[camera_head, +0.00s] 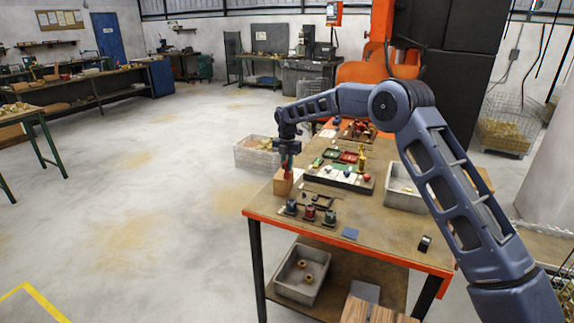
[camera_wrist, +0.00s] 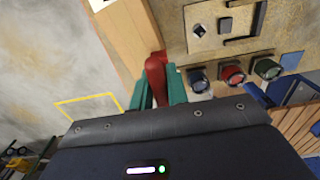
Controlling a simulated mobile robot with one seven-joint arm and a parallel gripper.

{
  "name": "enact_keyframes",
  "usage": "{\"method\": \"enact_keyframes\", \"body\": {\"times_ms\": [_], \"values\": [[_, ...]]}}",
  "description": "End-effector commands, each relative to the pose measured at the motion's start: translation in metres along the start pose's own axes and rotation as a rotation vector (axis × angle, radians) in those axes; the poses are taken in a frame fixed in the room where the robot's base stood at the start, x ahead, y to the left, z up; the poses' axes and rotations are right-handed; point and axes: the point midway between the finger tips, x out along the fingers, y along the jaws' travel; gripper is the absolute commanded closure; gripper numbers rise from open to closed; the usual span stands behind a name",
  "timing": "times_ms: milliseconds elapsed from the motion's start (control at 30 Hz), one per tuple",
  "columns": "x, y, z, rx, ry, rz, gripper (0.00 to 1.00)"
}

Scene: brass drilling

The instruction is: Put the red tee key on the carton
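The red tee key (camera_wrist: 156,75) is between the teal fingers of my gripper (camera_wrist: 158,88) in the wrist view, with a finger close on each side. In the head view my gripper (camera_head: 287,160) points down over the brown carton (camera_head: 283,184) at the table's left edge. A bit of red (camera_head: 285,166) shows between the fingers there. The carton also shows in the wrist view (camera_wrist: 125,38), beside and beneath the key's far end. I cannot tell whether the key touches the carton; its lower part is hidden.
Several dark pots with coloured tops (camera_head: 310,213) stand near the table's (camera_head: 390,238) front left. A tray with coloured parts (camera_head: 340,176) lies behind them. A grey bin (camera_head: 404,196) stands on the right. A blue square (camera_head: 350,233) lies near the front edge. Floor is open left.

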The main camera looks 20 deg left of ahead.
Motion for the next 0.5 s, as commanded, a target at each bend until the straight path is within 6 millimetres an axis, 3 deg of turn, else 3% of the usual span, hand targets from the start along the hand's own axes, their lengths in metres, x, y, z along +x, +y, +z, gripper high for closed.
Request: {"method": "enact_keyframes", "body": {"times_ms": [33, 100, 500], "values": [[0.0003, 0.0, -0.0001, 0.0, 0.0, 0.0, 0.74], [0.0003, -0.0001, 0.0, 0.0, 0.0, 0.0, 0.62], [-0.0068, 0.0, 0.0002, 0.0, 0.0, 0.001, 0.62]]}}
